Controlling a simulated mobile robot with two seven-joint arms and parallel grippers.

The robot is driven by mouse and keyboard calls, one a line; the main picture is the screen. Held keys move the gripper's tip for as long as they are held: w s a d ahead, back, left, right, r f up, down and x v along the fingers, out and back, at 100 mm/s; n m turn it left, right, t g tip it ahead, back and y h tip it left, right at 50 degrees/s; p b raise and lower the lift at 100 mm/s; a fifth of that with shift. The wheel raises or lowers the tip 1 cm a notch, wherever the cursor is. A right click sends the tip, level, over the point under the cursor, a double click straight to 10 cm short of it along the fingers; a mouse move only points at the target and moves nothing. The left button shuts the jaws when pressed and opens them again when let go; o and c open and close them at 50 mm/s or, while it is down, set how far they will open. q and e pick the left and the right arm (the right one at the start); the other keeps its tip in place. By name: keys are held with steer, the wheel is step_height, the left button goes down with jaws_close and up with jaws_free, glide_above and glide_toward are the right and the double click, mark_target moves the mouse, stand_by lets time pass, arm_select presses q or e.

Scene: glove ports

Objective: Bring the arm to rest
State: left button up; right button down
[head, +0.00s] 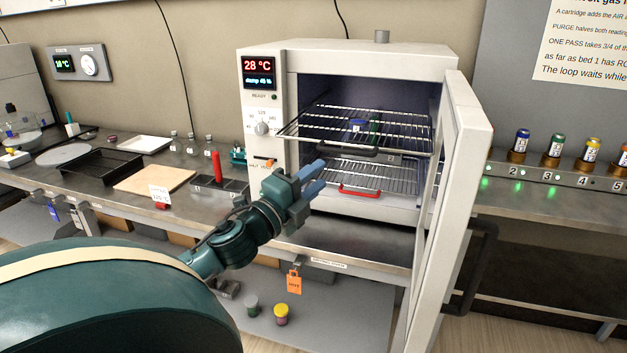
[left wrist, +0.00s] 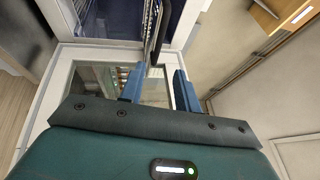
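My left arm comes in from the left, and its gripper (head: 313,178) is in front of the open oven (head: 362,60), near the front edge of its wire shelves. Its two blue fingers stand apart with nothing between them. The left wrist view shows the same fingers (left wrist: 158,88) spread, with pale frames and a dark bar beyond the gap. My right gripper is in neither view.
The oven door (head: 455,190) stands open to the right of the gripper. The upper wire shelf (head: 310,128) sticks out and holds a blue-topped item (head: 358,125). A red handle (head: 360,192) shows lower down. An orange tag (head: 294,283) hangs below the bench edge.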

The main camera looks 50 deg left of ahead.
arm_select(q)
steer(key=shift+f, duration=0.1)
stand_by(0.3)
steer(key=s+d+f+n+g, duration=0.1)
steer(key=d+f+n+g, duration=0.15)
steer(key=f, duration=0.45)
steer(key=s+d+f+n+g+h+p, duration=0.1)
steer(key=s+d+f+n, duration=0.15)
steer(key=f, duration=0.45)
steer(key=s+d+f+n+g, duration=0.1)
steer(key=d+f+n+g, duration=0.15)
steer(key=f, duration=0.45)
steer(key=s+d+f+n+g+h, duration=0.1)
steer(key=s+d+f+n+h, duration=0.1)
steer(key=d, duration=0.9)
steer(key=s+d+f+n+g+h, duration=0.2)
steer(key=s+d+f+n, duration=0.3)
steer(key=s+d+f, duration=0.2)
steer(key=d+f+p, duration=0.1)
steer(key=d+f, duration=0.1)
steer(key=d, duration=0.1)
steer(key=shift+d+f+h, duration=0.2)
steer(key=shift+d+h, duration=0.1)
steer(key=shift+d, duration=0.05)
steer(key=shift+a, duration=0.1)
